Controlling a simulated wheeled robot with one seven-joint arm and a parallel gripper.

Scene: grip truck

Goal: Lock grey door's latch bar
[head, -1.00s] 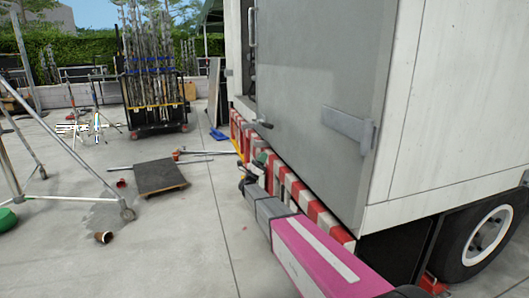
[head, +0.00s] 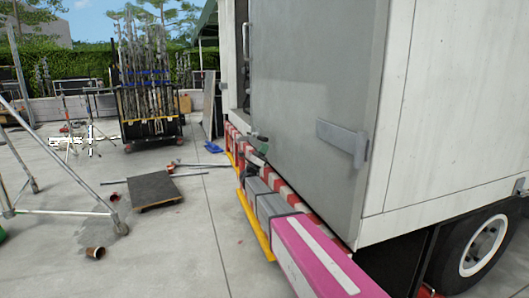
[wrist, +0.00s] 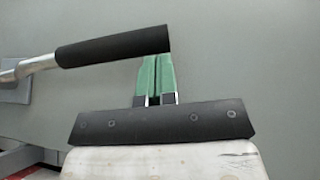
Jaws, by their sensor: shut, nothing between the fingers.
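The grey door (head: 310,85) stands on the side of the truck and looks closed against its right edge. In the wrist view, its latch bar (wrist: 37,65) comes from a mount at the left and ends in a black grip (wrist: 112,46), slightly tilted. My gripper (head: 259,137) is low at the left part of the door, in front of the latch area. In the wrist view, my gripper's green fingers (wrist: 156,57) are together and empty, their tips at the lower edge of the grip near its right end. I cannot tell whether they touch it.
A red-and-white striped bumper (head: 286,190) runs below the door beside my arm, with a yellow rail (head: 256,226) along it. A hinge (head: 342,137) is on the door's right. A dark board (head: 154,191) and a cup (head: 95,252) lie on open concrete at the left.

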